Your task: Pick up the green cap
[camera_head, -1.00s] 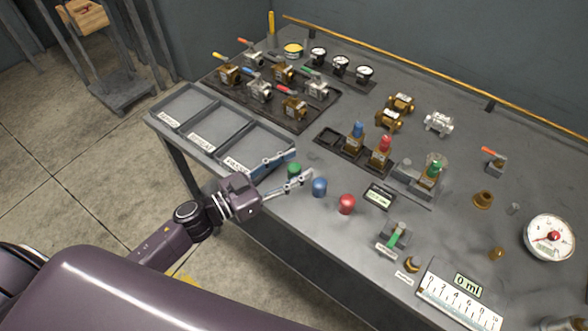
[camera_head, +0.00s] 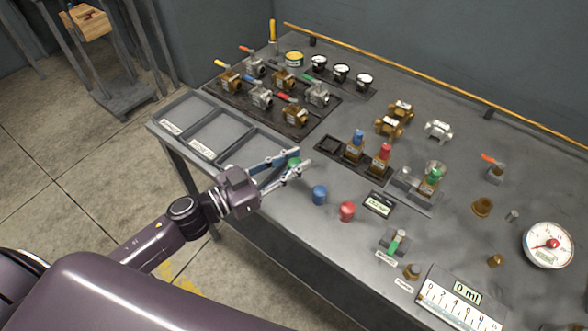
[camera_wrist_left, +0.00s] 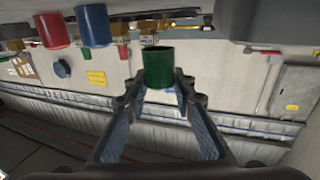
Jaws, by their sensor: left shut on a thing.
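The green cap (camera_head: 293,163) is between the fingertips of my left gripper (camera_head: 296,166) at the front edge of the workbench. In the left wrist view the green cap (camera_wrist_left: 159,67) stands between the two fingers, which are shut on it. Whether it is clear of the bench top I cannot tell. The blue cap (camera_head: 320,195) and the red cap (camera_head: 347,211) stand on the bench to the right of the gripper. My right gripper is not in view.
Labelled grey trays (camera_head: 222,136) lie to the left of the gripper, partly hidden by it. Behind stand several valves on a dark tray (camera_head: 300,127). A small display (camera_head: 380,204), a scale (camera_head: 455,303) and a round gauge (camera_head: 549,245) are to the right.

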